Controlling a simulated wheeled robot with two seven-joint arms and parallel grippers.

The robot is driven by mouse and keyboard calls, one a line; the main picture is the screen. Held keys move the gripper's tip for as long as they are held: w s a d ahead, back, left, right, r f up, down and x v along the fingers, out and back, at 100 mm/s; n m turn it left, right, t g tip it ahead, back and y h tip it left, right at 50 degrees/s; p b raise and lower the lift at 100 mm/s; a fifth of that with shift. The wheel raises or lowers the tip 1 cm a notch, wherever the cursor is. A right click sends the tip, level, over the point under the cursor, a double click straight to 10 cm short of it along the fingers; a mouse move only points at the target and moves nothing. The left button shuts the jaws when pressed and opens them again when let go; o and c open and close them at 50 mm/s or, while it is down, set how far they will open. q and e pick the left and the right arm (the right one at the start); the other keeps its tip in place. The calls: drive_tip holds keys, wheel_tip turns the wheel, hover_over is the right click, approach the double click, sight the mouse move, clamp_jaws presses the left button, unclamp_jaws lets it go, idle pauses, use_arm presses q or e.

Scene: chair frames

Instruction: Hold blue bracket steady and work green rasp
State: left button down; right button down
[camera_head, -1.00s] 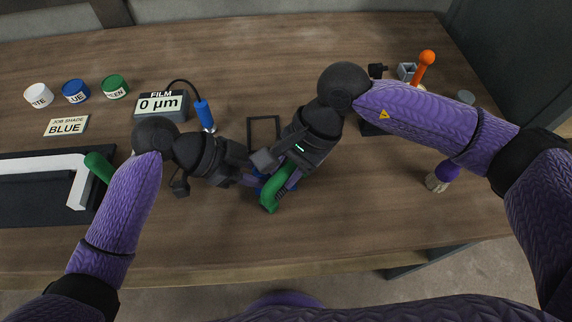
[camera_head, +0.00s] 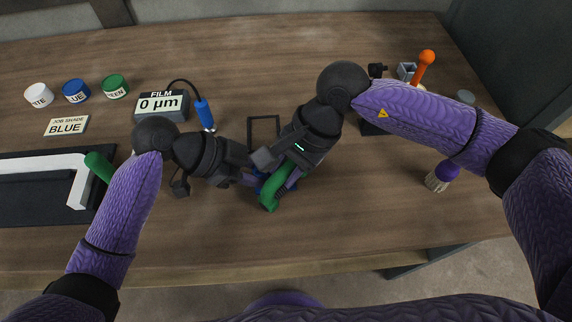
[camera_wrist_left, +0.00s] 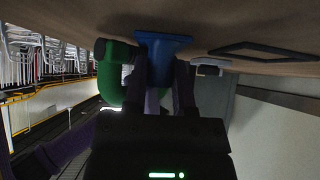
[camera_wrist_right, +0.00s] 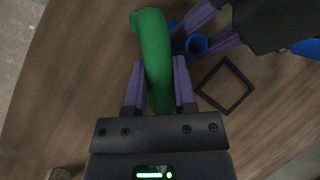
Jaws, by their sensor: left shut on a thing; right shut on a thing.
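The green rasp (camera_head: 270,197) is in my right gripper (camera_head: 285,180), at the middle of the table in the head view. In the right wrist view the rasp (camera_wrist_right: 152,50) runs between the two purple fingers, its curved end pointing away. My left gripper (camera_head: 254,180) is shut on the blue bracket, mostly hidden by the grippers in the head view. In the left wrist view the bracket (camera_wrist_left: 162,42) shows as a blue piece at the fingertips, with the green rasp (camera_wrist_left: 115,70) right beside it. I cannot tell whether the rasp touches the bracket.
A dark square frame outline (camera_head: 264,130) lies just behind the grippers. A film gauge (camera_head: 160,104) with a blue probe (camera_head: 204,115) stands behind left, reading 0 µm. Paint pots (camera_head: 76,91) are far left. A brush (camera_head: 440,178) stands at right. The front table is clear.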

drive_tip(key=shift+w, duration=0.2)
drive_tip(key=shift+s+r, duration=0.1)
wheel_tip(320, 180, up, 4)
drive_tip(key=shift+r, duration=0.1)
idle(0.4)
drive_tip(key=shift+s+f, duration=0.15)
drive_tip(key=shift+f, duration=1.25)
drive_tip(key=shift+f, duration=0.65)
drive_tip(key=shift+f, duration=0.1)
